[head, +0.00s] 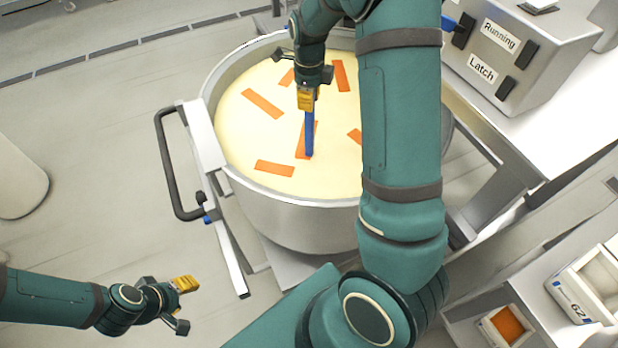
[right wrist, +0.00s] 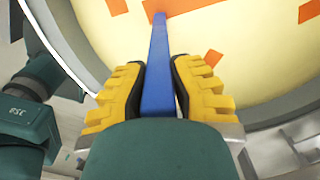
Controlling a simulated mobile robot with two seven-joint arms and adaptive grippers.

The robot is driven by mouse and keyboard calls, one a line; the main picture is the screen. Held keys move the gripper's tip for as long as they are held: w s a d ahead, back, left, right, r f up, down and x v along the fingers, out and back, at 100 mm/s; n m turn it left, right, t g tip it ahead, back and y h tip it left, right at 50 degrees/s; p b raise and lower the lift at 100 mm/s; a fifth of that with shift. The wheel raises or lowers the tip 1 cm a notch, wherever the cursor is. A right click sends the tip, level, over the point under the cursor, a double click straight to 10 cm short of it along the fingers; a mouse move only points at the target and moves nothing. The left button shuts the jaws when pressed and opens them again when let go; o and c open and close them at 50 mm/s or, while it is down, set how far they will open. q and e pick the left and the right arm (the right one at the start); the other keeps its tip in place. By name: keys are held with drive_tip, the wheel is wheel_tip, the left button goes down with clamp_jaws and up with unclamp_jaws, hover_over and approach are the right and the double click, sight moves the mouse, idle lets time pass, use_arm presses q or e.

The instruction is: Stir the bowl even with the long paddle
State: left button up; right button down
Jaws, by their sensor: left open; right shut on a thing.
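A large round steel bowl (head: 290,212) holds a pale cream filling (head: 235,130) with several separate orange strips (head: 262,103) on its surface. My right gripper (head: 306,105) is over the bowl, shut on the blue long paddle (head: 309,135). The paddle points down and its lower end meets the filling beside an orange strip. The right wrist view shows the yellow fingers on both sides of the blue paddle (right wrist: 158,70). My left gripper (head: 182,302) is open and empty, low at the left, outside the bowl. My right arm hides the bowl's right part.
A black handle (head: 170,165) on a white bracket stands at the bowl's left. A control box (head: 520,50) labelled Running and Latch sits at the upper right. Small bins (head: 508,325) stand at the lower right, one with orange contents.

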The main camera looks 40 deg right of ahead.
drive_tip(key=s+a+p, duration=0.2)
drive_tip(key=s+p, duration=0.1)
drive_tip(key=s, duration=0.5)
drive_tip(key=w+d, duration=0.7)
drive_tip(key=d, duration=0.2)
drive_tip(key=w+a+p, duration=0.3)
drive_tip(key=w+a, duration=0.2)
drive_tip(key=w, duration=0.5)
drive_tip(key=s+a, duration=0.2)
drive_tip(key=s, duration=0.7)
drive_tip(key=shift+p, duration=0.4)
